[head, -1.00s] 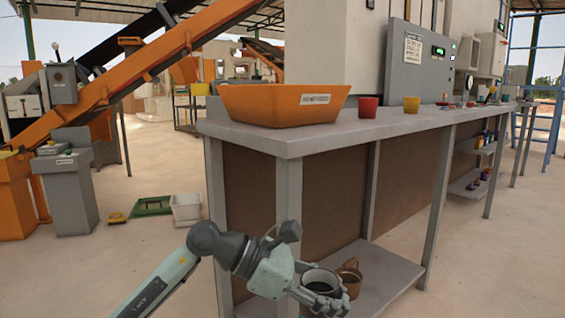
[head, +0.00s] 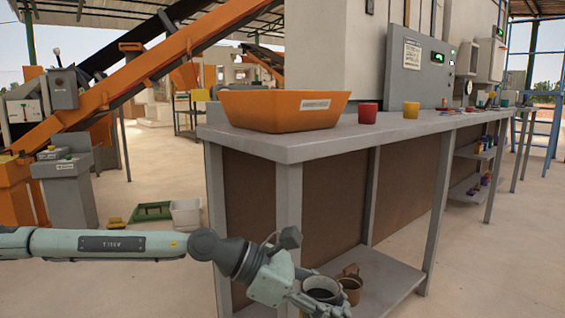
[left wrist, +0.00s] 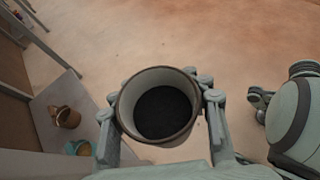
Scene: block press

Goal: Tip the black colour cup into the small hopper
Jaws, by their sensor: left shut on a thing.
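My left gripper (head: 320,300) is shut on a cup (head: 322,284) with dark contents, low in front of the counter's near end. The left wrist view shows the cup (left wrist: 160,80) from above, upright, with black powder inside and a finger on each side. An orange tub-shaped hopper (head: 285,112) with a white label stands on the counter top, above and beyond the cup. Its inside is mostly hidden from this low angle.
The grey counter (head: 270,146) has a lower shelf (head: 390,275) close behind the cup, with a brown mug (head: 351,286) on it. A red cup (head: 367,113) and a yellow cup (head: 411,110) stand right of the hopper. Floor at left is mostly clear.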

